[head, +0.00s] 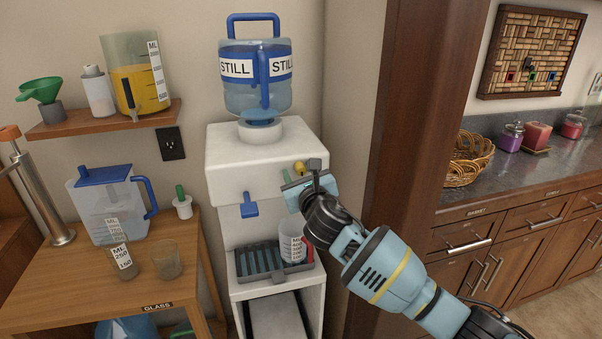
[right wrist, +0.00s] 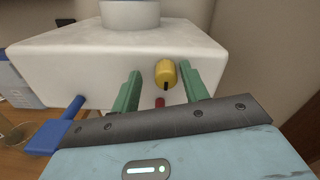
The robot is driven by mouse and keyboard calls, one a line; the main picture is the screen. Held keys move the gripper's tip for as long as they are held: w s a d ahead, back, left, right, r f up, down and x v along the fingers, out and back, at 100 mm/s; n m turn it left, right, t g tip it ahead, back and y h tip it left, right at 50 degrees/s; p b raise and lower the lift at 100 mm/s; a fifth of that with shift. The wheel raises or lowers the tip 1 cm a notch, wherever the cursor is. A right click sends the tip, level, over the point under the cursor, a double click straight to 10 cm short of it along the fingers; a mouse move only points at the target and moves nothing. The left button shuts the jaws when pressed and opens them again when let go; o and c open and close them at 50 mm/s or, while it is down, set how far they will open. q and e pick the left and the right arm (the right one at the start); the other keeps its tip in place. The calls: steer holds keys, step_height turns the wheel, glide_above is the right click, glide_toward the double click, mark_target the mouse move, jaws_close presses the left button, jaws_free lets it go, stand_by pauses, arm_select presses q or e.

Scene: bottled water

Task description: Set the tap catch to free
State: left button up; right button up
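The white water dispenser (head: 228,150) has a yellow knob (head: 299,167) on the right of its front, which looks like the tap catch. In the right wrist view the knob (right wrist: 165,73) has a dark mark at its lower end, pointing down to a red spot (right wrist: 160,102). A blue tap lever (head: 249,206) hangs to the left of the knob; it shows in the right wrist view (right wrist: 62,130). My right gripper (head: 301,174) is open in front of the knob. Its green fingers (right wrist: 160,92) stand either side of it, apparently without touching. My left gripper is not in view.
A STILL bottle (head: 258,75) sits on the dispenser. A measuring jug (head: 292,241) stands on its drip tray (head: 246,264), below my right gripper. A side table (head: 60,305) with a pitcher (head: 103,215) is left. A brown post (head: 410,120) is close right.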

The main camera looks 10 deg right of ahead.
steer(key=shift+d, duration=0.1)
steer(key=shift+s+r, duration=0.15)
steer(key=shift+s, duration=0.3)
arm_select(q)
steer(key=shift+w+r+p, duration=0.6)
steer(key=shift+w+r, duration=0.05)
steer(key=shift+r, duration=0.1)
arm_select(e)
steer(key=s, duration=0.7)
steer(key=shift+d, duration=0.1)
